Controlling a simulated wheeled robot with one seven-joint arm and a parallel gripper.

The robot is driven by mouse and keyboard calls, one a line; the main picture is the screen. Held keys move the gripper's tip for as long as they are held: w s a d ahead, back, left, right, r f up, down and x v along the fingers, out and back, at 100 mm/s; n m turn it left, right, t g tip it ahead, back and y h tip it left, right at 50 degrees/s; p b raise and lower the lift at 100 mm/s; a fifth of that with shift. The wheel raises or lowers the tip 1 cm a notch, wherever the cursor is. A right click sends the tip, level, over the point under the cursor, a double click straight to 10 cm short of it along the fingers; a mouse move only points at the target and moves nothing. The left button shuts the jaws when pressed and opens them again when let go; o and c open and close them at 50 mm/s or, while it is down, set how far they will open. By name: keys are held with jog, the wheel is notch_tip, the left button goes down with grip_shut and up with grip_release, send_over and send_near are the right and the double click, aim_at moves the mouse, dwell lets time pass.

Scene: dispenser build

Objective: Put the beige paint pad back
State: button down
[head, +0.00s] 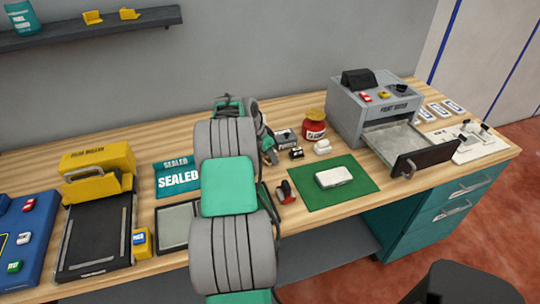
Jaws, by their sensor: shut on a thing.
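My arm rises through the middle of the head view and hides part of the table. My gripper (269,151) is only partly visible past the arm's right side, over the middle of the table. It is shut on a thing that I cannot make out. I cannot pick out a clearly beige paint pad. A whitish block (333,178) lies on a green mat (345,195), right of and nearer than the gripper. A grey machine (372,110) stands at the back right with its drawer (395,137) pulled open.
A red jar (314,127) and small items stand near the gripper. A red-and-black tool (285,192) lies left of the mat. A yellow machine (97,165), a teal "SEALED" packet (177,178) and a blue tray (42,235) occupy the left. Several cards lie right of the grey machine.

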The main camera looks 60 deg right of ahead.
jog(key=shift+f+b, duration=0.45)
jog(key=shift+f, duration=0.1)
jog(key=shift+c, duration=1.1)
grip_release()
jog(key=shift+r, duration=0.15)
jog(key=shift+w+d+r+p, duration=0.1)
jog(key=shift+r+p, duration=0.45)
jog(key=shift+r, duration=0.4)
jog(key=shift+w+d+r+p, duration=0.1)
jog(key=shift+r+p, duration=0.4)
jog(key=shift+r, duration=0.45)
jog(key=shift+s+a+r+p, duration=0.1)
jog(key=shift+r+p, duration=0.55)
jog(key=shift+r, duration=0.4)
jog(key=shift+s+a+r+p, duration=0.1)
jog(key=shift+r+p, duration=0.55)
jog(key=shift+r, duration=0.35)
jog(key=shift+w, duration=0.1)
